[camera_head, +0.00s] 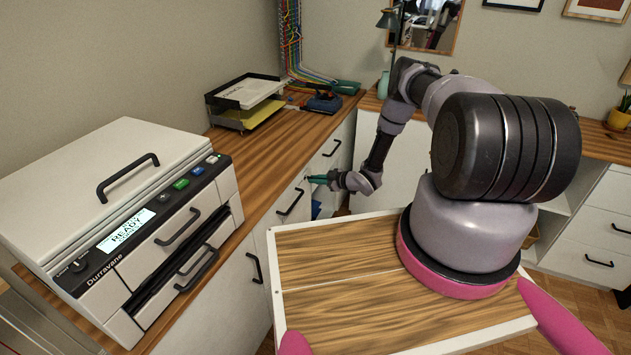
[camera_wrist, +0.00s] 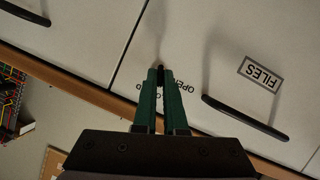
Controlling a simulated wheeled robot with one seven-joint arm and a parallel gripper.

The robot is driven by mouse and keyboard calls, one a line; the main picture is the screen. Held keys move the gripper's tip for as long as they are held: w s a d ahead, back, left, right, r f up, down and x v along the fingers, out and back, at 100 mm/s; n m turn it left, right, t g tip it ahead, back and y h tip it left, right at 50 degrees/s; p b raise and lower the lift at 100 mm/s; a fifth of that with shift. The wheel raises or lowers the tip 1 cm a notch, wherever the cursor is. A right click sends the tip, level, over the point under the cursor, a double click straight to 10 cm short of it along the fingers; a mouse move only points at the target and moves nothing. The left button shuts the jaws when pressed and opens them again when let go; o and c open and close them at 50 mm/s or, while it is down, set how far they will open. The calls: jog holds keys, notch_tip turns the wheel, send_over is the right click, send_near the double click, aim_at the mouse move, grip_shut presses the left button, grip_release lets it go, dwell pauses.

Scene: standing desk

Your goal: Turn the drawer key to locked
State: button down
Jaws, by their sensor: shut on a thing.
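The drawer (camera_wrist: 240,45) is white, with a FILES label (camera_wrist: 262,73) and a black bar handle (camera_wrist: 245,118) in the wrist view. My gripper (camera_wrist: 160,72) has green fingers, close together at the drawer front left of the handle. The fingers are shut on the small dark key (camera_wrist: 160,74), most of which they hide. Part of the word OPEN shows beside the fingertips; the rest of the marking is covered, so I cannot tell the key's angle. In the head view my gripper (camera_head: 318,179) reaches the drawer front under the wooden desktop.
A white Durravane machine (camera_head: 120,215) stands on the desktop (camera_head: 262,155) at left. A paper tray (camera_head: 246,100) and cables (camera_head: 291,45) are farther back. Another black handle (camera_wrist: 25,13) is at the wrist view's top left.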

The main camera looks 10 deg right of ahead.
jog(key=shift+w+d+m+g+y, duration=0.1)
jog(key=shift+m+g+y, duration=0.55)
jog(key=shift+m, duration=0.65)
jog(key=shift+g+h, duration=0.25)
jog(key=c, duration=1)
grip_release()
jog(key=v, duration=1)
jog(key=shift+s+d+r, duration=0.1)
jog(key=shift+s+d, duration=0.1)
jog(key=shift+d, duration=0.15)
